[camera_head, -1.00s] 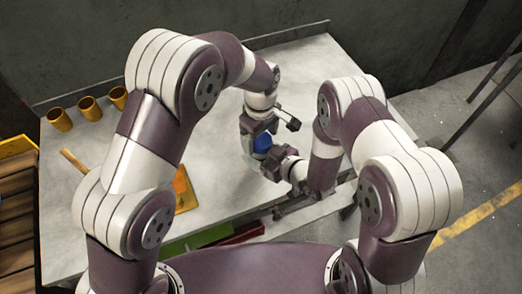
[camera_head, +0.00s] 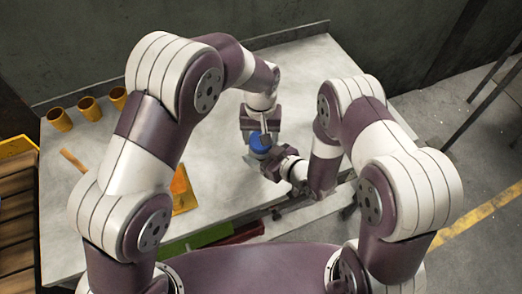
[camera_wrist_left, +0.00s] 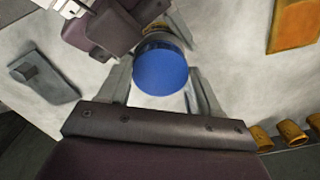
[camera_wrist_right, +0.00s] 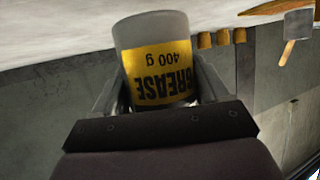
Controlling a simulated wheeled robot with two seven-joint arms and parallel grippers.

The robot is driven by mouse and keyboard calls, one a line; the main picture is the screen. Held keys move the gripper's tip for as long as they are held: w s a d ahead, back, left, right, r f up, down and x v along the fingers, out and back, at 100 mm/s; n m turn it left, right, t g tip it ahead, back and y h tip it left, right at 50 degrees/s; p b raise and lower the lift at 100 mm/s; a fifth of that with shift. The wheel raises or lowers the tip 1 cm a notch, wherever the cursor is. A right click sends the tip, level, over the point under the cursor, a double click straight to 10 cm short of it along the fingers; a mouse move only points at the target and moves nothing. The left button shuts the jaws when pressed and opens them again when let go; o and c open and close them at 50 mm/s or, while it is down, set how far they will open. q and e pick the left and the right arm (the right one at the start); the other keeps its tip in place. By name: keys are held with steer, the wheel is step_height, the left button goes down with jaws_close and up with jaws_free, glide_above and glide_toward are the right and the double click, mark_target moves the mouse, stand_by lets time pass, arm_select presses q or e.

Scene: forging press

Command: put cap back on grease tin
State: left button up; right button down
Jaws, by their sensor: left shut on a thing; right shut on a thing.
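The blue cap (camera_head: 260,142) sits between the fingers of my left gripper (camera_head: 260,130), which is shut on it from above. In the left wrist view the cap (camera_wrist_left: 162,68) shows as a round blue top between both fingertips. The grease tin (camera_wrist_right: 160,70), pale with a yellow "GREASE 400 g" label, is held in my right gripper (camera_wrist_right: 160,95), with a finger on each side. The cap is right over the tin; whether it is fully seated cannot be told. The tin is mostly hidden under the cap in the left wrist view.
Several orange cups (camera_head: 90,107) stand at the table's left back. A wooden handle (camera_head: 73,158) and an orange plate (camera_head: 183,190) lie on the left. Green (camera_head: 200,238) and red (camera_head: 240,232) bars lie at the front edge. The table's back right is clear.

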arm_select(q)
steer(key=o, duration=1.2)
steer(key=shift+r, duration=2.3)
steer(key=shift+c, duration=0.4)
